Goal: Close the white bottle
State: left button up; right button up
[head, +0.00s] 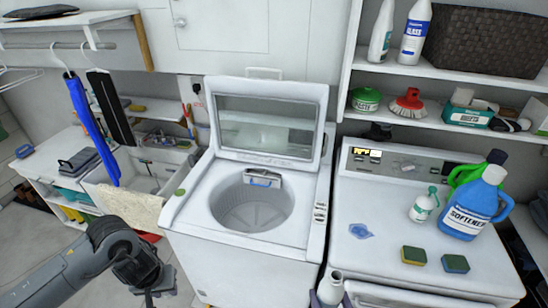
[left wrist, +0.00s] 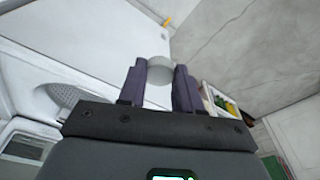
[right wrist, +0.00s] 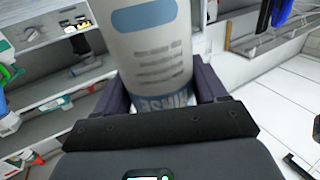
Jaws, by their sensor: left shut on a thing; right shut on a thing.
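The white bottle (head: 331,289) stands at the bottom edge of the head view, in front of the gap between the two machines. Its neck is bare at the top. In the right wrist view the bottle (right wrist: 152,50) has blue print and sits between the purple fingers of my right gripper (right wrist: 160,88), which is shut on it. My left gripper (head: 149,299) is low at the left in the head view, well away from the bottle. In the left wrist view it is shut on a small pale round cap (left wrist: 160,72).
An open top-loading washer (head: 250,205) stands in the middle. The machine at right (head: 385,230) carries a blue softener bottle (head: 467,214), a small spray bottle (head: 424,207) and two sponges (head: 413,255). A shelf (head: 450,70) hangs above it. Open floor lies at left.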

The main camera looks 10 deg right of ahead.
jog(key=shift+a+r, duration=0.1)
jog(key=shift+r, duration=0.1)
jog(key=a+r+n+g+y, duration=0.2)
jog(key=a+r+n+y, duration=0.2)
jog(key=a, duration=0.3)
jog(key=w+a+r+n+g+y, duration=0.1)
jog(key=a+r+n+g+y, duration=0.1)
jog(key=a+r+n+y, duration=0.2)
jog(key=a+r+y, duration=0.2)
jog(key=a+y, duration=0.1)
jog(key=a, duration=0.1)
jog(key=shift+a+r+y, duration=0.15)
jog(key=shift+y, duration=0.15)
jog(key=shift+w, duration=0.1)
pick_arm(q)
jog(key=shift+d, duration=0.1)
